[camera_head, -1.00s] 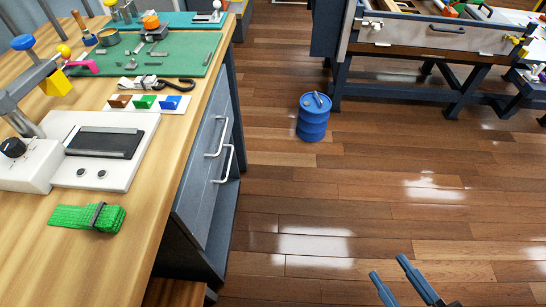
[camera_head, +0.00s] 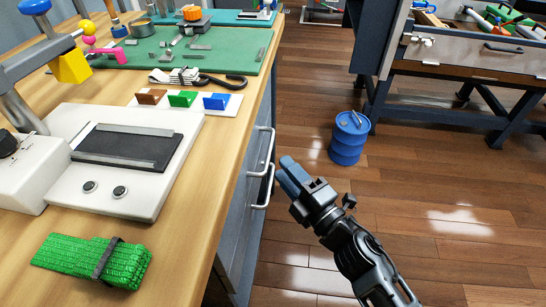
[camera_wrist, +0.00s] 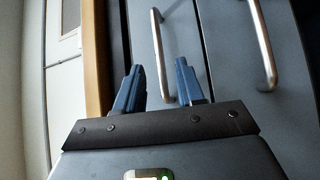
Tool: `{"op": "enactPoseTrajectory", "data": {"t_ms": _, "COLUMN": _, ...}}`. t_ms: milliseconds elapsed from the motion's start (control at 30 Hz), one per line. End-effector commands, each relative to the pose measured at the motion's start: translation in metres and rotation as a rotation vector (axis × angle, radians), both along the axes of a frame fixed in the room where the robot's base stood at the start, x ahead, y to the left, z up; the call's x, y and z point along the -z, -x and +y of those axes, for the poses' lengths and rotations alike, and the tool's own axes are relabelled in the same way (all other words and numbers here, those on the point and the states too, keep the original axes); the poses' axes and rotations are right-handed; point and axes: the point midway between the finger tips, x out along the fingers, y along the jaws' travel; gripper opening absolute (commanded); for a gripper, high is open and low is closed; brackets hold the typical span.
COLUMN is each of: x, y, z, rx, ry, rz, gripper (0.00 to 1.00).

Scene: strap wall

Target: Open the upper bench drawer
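The workbench's grey upper drawer (camera_wrist: 182,25) is closed in the wrist view, just below the wooden top's edge. Its silver bar handle (camera_wrist: 158,45) also shows in the head view (camera_head: 267,150). My gripper (camera_head: 291,172) is raised beside the bench, its blue fingers pointing at the drawer fronts. In the wrist view its fingers (camera_wrist: 158,72) stand apart with nothing held. The upper handle appears between them in the picture; I cannot tell whether it is within their reach.
A second handle (camera_wrist: 262,45) sits on the lower drawer to the right in the wrist view. A blue barrel (camera_head: 348,140) stands on the floor behind my gripper. A green strap (camera_head: 95,262) lies on the bench top (camera_head: 190,250).

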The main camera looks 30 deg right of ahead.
Motion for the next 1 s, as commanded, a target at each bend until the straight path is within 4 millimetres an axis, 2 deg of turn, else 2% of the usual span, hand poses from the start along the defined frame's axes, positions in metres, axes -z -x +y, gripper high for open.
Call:
{"op": "enactPoseTrajectory", "data": {"t_ms": 100, "x": -0.004, "y": -0.020, "z": 0.003, "rx": -0.002, "ry": 0.000, "rz": -0.003, "gripper": 0.38}}
{"op": "enactPoseTrajectory", "data": {"t_ms": 300, "x": -0.007, "y": -0.045, "z": 0.007, "rx": -0.001, "ry": -0.002, "rz": -0.001, "gripper": 0.38}}
{"op": "enactPoseTrajectory", "data": {"t_ms": 467, "x": -0.008, "y": -0.053, "z": 0.008, "rx": -0.001, "ry": -0.003, "rz": -0.001, "gripper": 0.38}}
{"op": "enactPoseTrajectory", "data": {"t_ms": 700, "x": -0.007, "y": -0.054, "z": 0.008, "rx": 0.000, "ry": -0.003, "rz": 0.000, "gripper": 0.38}}
{"op": "enactPoseTrajectory", "data": {"t_ms": 767, "x": -0.007, "y": -0.054, "z": 0.008, "rx": 0.000, "ry": -0.003, "rz": 0.000, "gripper": 0.34}}
{"op": "enactPoseTrajectory", "data": {"t_ms": 1000, "x": -0.007, "y": -0.053, "z": 0.008, "rx": 0.000, "ry": -0.003, "rz": 0.000, "gripper": 0.11}}
